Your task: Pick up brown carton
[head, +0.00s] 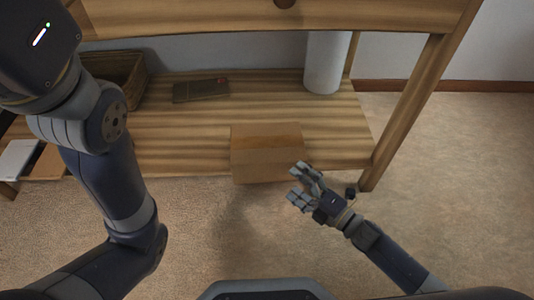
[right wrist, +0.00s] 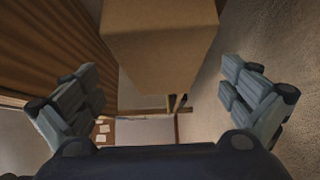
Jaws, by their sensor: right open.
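The brown carton (head: 267,150) sits on the low wooden shelf, at its front edge, in the middle of the head view. In the right wrist view the carton (right wrist: 160,45) shows at the top centre, ahead of the fingers and between their lines. My right gripper (head: 300,186) is open and empty, just in front of the carton's lower right corner. Its two spread fingers show at the left and right of the wrist view (right wrist: 165,95). My left arm comes in from the left, bent upward; its gripper is not seen.
The wooden shelf (head: 185,135) also bears a wicker basket (head: 117,75), a dark flat book (head: 200,90) and a white cylinder (head: 326,62). A table leg (head: 405,115) stands right of the carton, and a tabletop edge (head: 200,18) runs above. The carpet (head: 460,180) at right is clear.

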